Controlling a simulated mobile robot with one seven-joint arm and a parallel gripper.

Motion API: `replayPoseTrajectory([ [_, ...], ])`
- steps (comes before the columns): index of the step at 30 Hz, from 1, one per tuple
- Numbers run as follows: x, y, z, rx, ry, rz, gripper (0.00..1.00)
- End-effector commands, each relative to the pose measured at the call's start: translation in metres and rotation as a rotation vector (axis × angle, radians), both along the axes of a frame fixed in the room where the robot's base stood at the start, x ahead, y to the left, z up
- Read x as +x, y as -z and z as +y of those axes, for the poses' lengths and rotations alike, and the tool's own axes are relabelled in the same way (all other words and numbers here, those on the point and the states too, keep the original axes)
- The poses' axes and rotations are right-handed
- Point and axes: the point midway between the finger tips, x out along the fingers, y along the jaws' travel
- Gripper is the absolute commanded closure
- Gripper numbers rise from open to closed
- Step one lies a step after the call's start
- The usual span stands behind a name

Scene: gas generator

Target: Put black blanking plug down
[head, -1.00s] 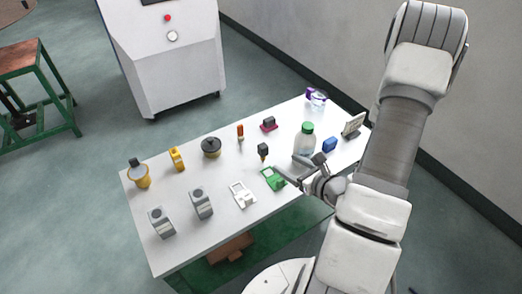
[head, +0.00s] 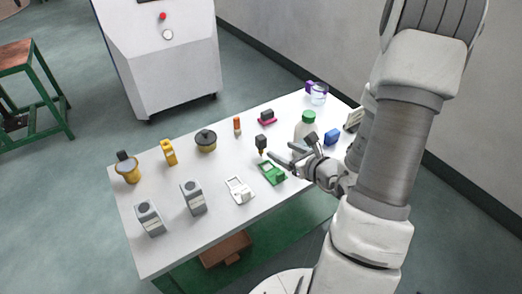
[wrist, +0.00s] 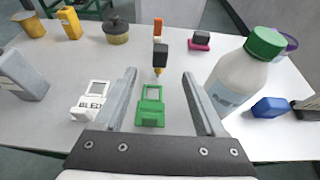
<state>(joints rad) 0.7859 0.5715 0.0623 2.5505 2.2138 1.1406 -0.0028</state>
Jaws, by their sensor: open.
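A small black block with a yellow lower part (head: 261,143) stands upright behind the green holder and fits the black blanking plug, though its name cannot be read. It also shows in the wrist view (wrist: 160,54), just beyond and between my fingertips, apart from both. My gripper (wrist: 159,73) is open, with its fingers spread and nothing between the pads. In the head view my gripper (head: 291,148) hangs over the table near the green holder (head: 271,172). The green holder shows below and between the fingers in the wrist view (wrist: 151,107).
A white holder (head: 239,191) lies left of the green one. A green-capped bottle (wrist: 243,75) stands close to my right finger, with a blue block (wrist: 270,107) beyond. An orange piece (head: 237,125) and a dark block on a pink base (head: 267,117) stand farther back.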

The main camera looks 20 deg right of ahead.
Motion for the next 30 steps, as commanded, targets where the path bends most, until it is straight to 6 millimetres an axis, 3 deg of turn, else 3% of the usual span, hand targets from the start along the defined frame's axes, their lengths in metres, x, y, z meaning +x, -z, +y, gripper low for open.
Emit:
replayPoseTrajectory([
  [6,0.003,0.008,0.003,-0.005,0.002,0.0,0.28],
  [14,0.023,0.016,0.006,-0.004,0.0,-0.001,0.28],
  [21,0.059,0.028,0.013,-0.001,0.001,0.001,0.28],
  [30,0.081,0.039,0.017,-0.001,0.001,0.0,0.28],
])
